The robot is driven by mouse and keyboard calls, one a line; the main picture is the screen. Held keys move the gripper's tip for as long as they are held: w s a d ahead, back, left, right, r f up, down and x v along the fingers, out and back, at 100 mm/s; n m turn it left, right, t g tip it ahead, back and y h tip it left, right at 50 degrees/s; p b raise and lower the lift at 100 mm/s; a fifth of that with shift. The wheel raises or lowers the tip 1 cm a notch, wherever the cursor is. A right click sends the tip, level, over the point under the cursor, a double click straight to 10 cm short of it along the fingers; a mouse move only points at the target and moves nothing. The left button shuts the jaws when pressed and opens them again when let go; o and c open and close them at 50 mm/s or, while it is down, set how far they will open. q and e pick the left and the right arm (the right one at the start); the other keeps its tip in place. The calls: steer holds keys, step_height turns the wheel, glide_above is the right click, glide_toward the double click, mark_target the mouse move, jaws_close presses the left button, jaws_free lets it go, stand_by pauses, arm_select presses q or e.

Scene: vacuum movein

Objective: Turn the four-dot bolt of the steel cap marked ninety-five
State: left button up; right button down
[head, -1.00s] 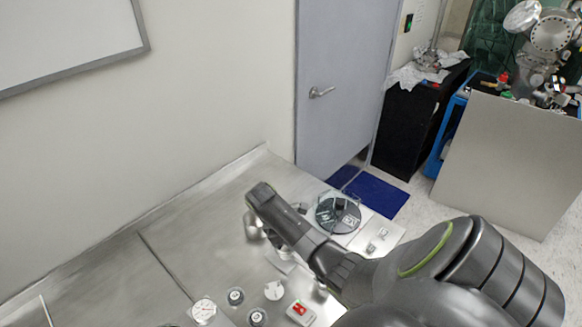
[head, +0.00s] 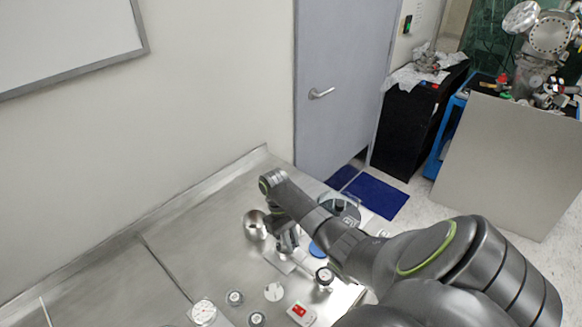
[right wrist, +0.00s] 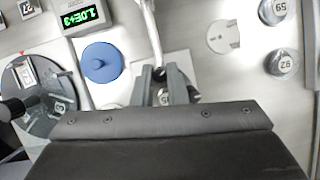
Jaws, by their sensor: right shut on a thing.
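My right gripper (head: 288,250) points down at the steel bench from the right in the head view. In the right wrist view its two fingers (right wrist: 164,76) are close together over a shiny round steel fitting on a pale square plate (right wrist: 178,60). They are shut on a small part there, mostly hidden by the fingers and wrist. I cannot make out dots or read a ninety-five on it. Small numbered steel caps stand apart from it, one at the right edge (right wrist: 284,64) and one above it (right wrist: 280,10). My left gripper is not in view.
A blue disc (right wrist: 101,62), a green-lit display (right wrist: 82,16) and a dark round stand (right wrist: 38,88) lie left of the fingers in the wrist view. A steel bowl-like part (head: 255,225) and a red-switch box (head: 300,313) are on the bench (head: 170,225).

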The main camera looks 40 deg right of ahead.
steer(key=m, duration=0.2)
steer(key=m+y, duration=0.1)
steer(key=m, duration=0.1)
steer(key=shift+d+m+t+y, duration=0.2)
steer(key=shift+m+t+y, duration=0.5)
steer(key=shift+m+y, duration=0.1)
steer(key=shift+m, duration=1.4)
steer(key=c, duration=1.4)
jaws_free()
steer(key=shift+s, duration=0.1)
steer(key=shift+c, duration=0.2)
